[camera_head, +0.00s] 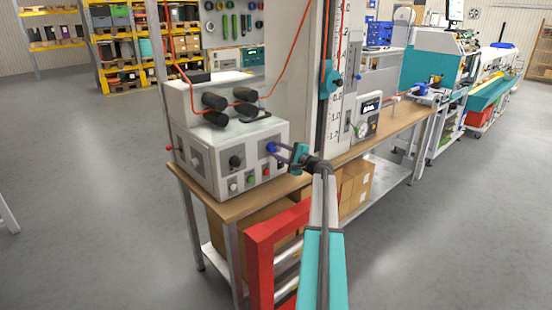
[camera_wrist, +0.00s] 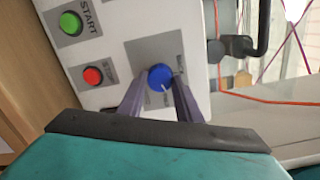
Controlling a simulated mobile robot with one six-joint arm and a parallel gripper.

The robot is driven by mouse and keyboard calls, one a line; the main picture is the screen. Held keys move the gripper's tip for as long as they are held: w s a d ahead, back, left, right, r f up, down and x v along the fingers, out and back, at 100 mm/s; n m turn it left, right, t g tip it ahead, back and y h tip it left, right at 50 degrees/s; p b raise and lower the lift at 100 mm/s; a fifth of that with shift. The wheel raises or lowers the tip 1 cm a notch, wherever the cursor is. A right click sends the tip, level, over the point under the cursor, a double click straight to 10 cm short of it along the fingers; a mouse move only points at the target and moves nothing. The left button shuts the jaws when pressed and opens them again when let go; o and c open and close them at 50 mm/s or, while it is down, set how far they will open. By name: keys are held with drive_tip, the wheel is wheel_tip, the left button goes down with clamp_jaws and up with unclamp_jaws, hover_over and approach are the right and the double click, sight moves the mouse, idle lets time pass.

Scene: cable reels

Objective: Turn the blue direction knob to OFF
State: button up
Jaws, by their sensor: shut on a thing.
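The blue direction knob (camera_wrist: 160,77) sits on a grey plate on the white control box. In the wrist view it lies between the tips of my gripper (camera_wrist: 157,92), whose two fingers are closed on its sides. A white pointer line shows on the knob, but the plate's lettering is too small and partly covered to read. In the head view the blue knob (camera_head: 271,148) is at the upper right of the box front (camera_head: 220,165). My gripper (camera_head: 279,151) reaches it from the right.
A green START button (camera_wrist: 70,22) and a red button (camera_wrist: 92,75) are left of the knob in the wrist view. Black rollers (camera_head: 215,101) carry an orange cable above. A red frame (camera_head: 262,262) stands below the wooden bench.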

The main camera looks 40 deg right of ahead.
drive_tip(key=shift+f+n+b, duration=0.2)
drive_tip(key=shift+n+b, duration=1.4)
drive_tip(key=shift+b, duration=1.85)
drive_tip(key=shift+r+n+b, duration=0.1)
drive_tip(key=shift+n+b, duration=0.4)
drive_tip(key=shift+b, duration=0.55)
drive_tip(key=shift+r+n+b, duration=0.2)
drive_tip(key=shift+n+b, duration=0.3)
drive_tip(key=shift+b, duration=0.1)
drive_tip(key=o, duration=1)
drive_tip(key=shift+o, duration=0.2)
